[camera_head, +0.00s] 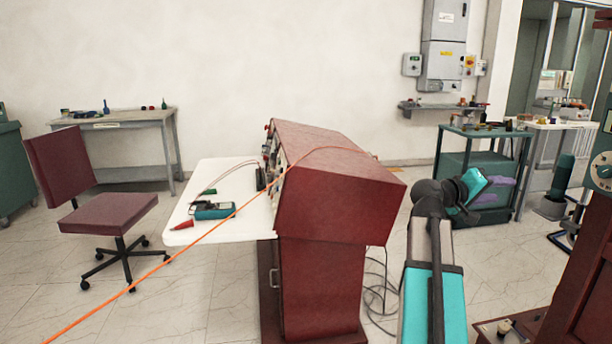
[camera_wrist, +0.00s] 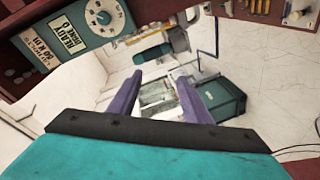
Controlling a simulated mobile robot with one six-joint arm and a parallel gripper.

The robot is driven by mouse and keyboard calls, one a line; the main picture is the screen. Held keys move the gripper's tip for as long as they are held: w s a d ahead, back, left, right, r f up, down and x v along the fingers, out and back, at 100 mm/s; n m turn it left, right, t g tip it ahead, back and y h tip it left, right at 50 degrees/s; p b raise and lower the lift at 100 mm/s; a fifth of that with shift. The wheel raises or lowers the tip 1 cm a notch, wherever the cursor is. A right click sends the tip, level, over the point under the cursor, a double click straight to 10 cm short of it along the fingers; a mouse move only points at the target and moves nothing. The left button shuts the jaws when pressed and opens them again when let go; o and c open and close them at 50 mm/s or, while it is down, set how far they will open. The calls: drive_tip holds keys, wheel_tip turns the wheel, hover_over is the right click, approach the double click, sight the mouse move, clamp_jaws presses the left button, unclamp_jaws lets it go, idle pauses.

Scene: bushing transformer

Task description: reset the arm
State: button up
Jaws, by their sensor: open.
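My arm (camera_head: 432,270) rises from the lower right of the head view, with dark joints and teal covers. My gripper (camera_head: 508,188) has purple fingers and points right, in front of the teal cart. In the wrist view my gripper (camera_wrist: 160,77) shows two purple fingers spread apart with nothing between them. The fingers are apart from the surrounding furniture as far as I can see.
A dark red console (camera_head: 335,205) stands left of my arm, with a white table (camera_head: 240,225) beside it. An orange cable (camera_head: 200,240) crosses the view. A red cabinet (camera_head: 585,240) is close at right; its dial (camera_wrist: 103,17) shows in the wrist view. A teal cart (camera_head: 455,150) stands behind.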

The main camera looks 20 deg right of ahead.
drive_tip(key=w+a+f+n+t+y+p, duration=0.1)
drive_tip(key=w+a+f+n+y+p, duration=0.1)
drive_tip(key=w+a+f, duration=0.6)
drive_tip(key=w+a+f+n+t+y+p, duration=0.1)
drive_tip(key=w+a+f+n+t, duration=0.15)
drive_tip(key=w+f, duration=0.65)
drive_tip(key=s+a+f+n+y+p, duration=0.1)
drive_tip(key=a+f+y+p, duration=0.1)
drive_tip(key=a+f, duration=0.9)
drive_tip(key=s+a+f+n+y+p, duration=0.15)
drive_tip(key=a+f, duration=0.55)
drive_tip(key=f, duration=0.8)
drive_tip(key=s+a+f+n+g+y+p, duration=0.1)
drive_tip(key=s+a+f+y, duration=0.1)
drive_tip(key=s+a+f, duration=0.45)
drive_tip(key=s+a+f+n+g+y+p, duration=0.1)
drive_tip(key=s+a+f+g+y+p, duration=0.15)
drive_tip(key=a+f, duration=0.7)
drive_tip(key=s+a+f+m+g+y, duration=0.1)
drive_tip(key=s+a+f+g+y, duration=0.1)
drive_tip(key=s+a, duration=0.6)
drive_tip(key=s+a+f+m+g+y, duration=0.1)
drive_tip(key=s+a+f+g+y, duration=0.1)
drive_tip(key=s+a+f, duration=0.4)
drive_tip(key=s+a+y, duration=0.1)
drive_tip(key=s+a, duration=0.2)
drive_tip(key=s, duration=0.4)
drive_tip(key=shift+s+y+p, duration=0.25)
drive_tip(key=shift+y+p, duration=0.15)
